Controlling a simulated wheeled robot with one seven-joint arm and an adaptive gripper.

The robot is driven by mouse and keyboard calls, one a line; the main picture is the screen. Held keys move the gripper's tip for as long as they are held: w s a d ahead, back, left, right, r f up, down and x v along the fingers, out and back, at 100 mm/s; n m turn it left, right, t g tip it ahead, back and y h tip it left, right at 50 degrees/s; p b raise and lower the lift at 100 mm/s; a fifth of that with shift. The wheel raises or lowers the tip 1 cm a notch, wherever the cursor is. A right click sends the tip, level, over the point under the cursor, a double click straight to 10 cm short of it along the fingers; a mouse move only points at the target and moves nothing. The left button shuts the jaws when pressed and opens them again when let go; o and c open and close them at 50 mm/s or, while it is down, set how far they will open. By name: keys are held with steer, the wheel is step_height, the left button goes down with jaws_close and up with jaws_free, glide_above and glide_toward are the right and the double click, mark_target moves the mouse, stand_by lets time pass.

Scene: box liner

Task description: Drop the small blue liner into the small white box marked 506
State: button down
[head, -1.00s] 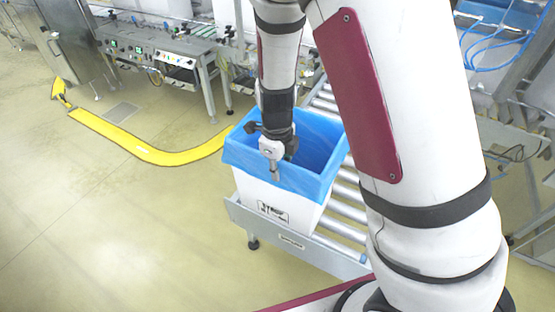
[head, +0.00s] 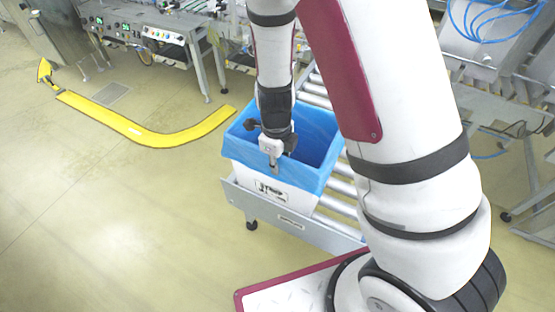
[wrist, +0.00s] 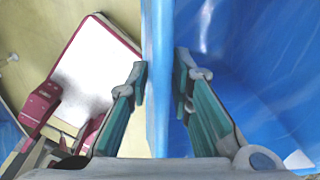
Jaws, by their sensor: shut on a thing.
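The blue liner (head: 320,175) lines a white box (head: 295,198) on a roller conveyor in the head view, its top folded down over the rim. The box front carries a dark printed mark, too small to read. My gripper (head: 273,165) points down at the box's near rim. In the wrist view, my gripper (wrist: 160,88) has one finger on each side of the upright blue liner edge (wrist: 158,50) and is shut on it. The liner's inside (wrist: 250,60) shows to the right. Whether the box wall is also between the fingers is hidden.
The roller conveyor (head: 292,222) runs back under my arm. A curved yellow floor guard (head: 150,137) lies to the left, with open floor in front. Machines on metal frames (head: 150,32) stand at the back left, and steel equipment (head: 490,70) stands at the right.

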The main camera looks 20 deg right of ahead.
steer(key=shift+w+d+r+p, duration=0.1)
steer(key=shift+w+r+p, duration=0.1)
steer(key=shift+w+p, duration=0.2)
stand_by(1.7)
steer(key=c, duration=0.9)
jaws_free()
steer(key=shift+o, duration=0.2)
steer(key=shift+s+r+p, duration=0.1)
steer(key=shift+r+p, duration=2.45)
steer(key=shift+r, duration=1.45)
steer(key=shift+r+p, duration=1.15)
steer(key=shift+r, duration=1.35)
